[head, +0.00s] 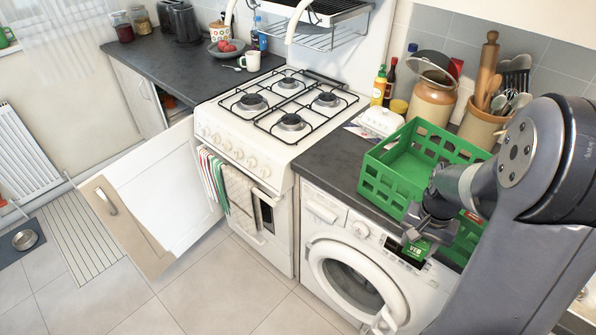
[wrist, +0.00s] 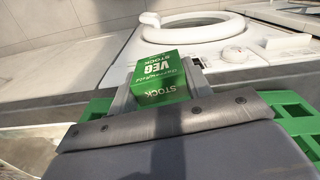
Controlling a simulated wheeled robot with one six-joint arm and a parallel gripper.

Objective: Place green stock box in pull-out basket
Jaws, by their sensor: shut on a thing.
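The green stock box (head: 416,250) is held in my gripper (head: 427,236), in front of the counter edge above the washing machine. In the wrist view the box (wrist: 160,80) shows "VEG STOCK" lettering and sits between the grey fingers, which are shut on it. A green crate with openwork sides (head: 377,181) stands on the counter just behind my gripper. My arm hides its right part. I cannot make out a pull-out basket for certain; the low cabinet at the left stands open, its inside mostly hidden.
The washing machine (head: 352,262) is under the counter, its round door shown at the front. The white cooker (head: 240,150) stands to its left, with towels on its front. An open white cabinet door (head: 165,190) juts into the room. The tiled floor (head: 215,300) in front is clear.

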